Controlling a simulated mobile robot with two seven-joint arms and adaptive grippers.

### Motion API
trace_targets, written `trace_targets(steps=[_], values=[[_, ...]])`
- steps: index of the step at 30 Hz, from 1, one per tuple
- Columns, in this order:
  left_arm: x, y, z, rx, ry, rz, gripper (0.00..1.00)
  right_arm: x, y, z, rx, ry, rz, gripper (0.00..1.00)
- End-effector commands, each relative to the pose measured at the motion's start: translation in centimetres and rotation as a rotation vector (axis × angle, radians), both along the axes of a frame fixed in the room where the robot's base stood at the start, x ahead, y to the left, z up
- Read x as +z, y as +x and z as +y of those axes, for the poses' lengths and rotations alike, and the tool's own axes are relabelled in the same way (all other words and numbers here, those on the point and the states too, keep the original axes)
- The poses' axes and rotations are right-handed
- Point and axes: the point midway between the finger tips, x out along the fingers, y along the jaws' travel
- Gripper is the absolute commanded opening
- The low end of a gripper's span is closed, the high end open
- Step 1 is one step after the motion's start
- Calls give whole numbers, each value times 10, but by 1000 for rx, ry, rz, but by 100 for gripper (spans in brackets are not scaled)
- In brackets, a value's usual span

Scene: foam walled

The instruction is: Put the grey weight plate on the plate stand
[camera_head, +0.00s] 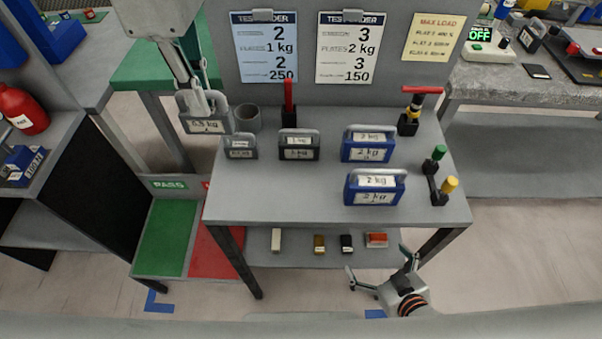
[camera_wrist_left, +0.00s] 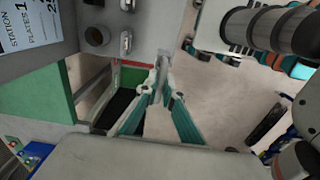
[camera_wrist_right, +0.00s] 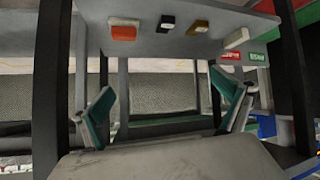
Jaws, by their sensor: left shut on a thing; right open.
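My left gripper (camera_head: 202,106) is shut on the handle of a grey weight plate (camera_head: 206,126) with a white label. It holds the plate upright at the table's back left edge, partly in front of a grey cylinder (camera_head: 247,118). In the left wrist view the closed fingertips (camera_wrist_left: 165,85) show, but the plate is hard to make out. A black stand with a red post (camera_head: 289,101) is at the back of the table; I cannot tell whether it is the plate stand. My right gripper (camera_head: 377,264) is open and empty, low in front of the table.
On the table (camera_head: 270,195) stand a smaller grey weight (camera_head: 240,153), a dark weight (camera_head: 298,154) and two blue weights (camera_head: 369,154). A red-handled post (camera_head: 409,122) and a green-and-yellow-topped holder (camera_head: 438,184) are at right. Small blocks lie on the lower shelf. The front left tabletop is clear.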

Motion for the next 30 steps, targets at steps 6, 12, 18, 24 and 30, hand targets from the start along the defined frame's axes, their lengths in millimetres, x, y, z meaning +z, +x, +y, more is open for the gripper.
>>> trace_targets(steps=[6, 12, 18, 24, 30], values=[[-4, -1, -2, 22, -1, 1, 0, -1, 1, -2, 0, -3, -2, 100], [-42, -2, -1, 19, -1, 7, 0, -5, 1, -4, -1, -7, -1, 100], [-89, -2, -1, 19, -2, 7, 0, -7, 2, -6, -2, -13, -3, 100], [-132, -2, -1, 20, -1, 5, 0, -5, 5, -7, -2, -16, -11, 100], [-155, -1, -2, 20, -2, 1, 0, -5, 7, -7, -2, -18, -15, 100]])
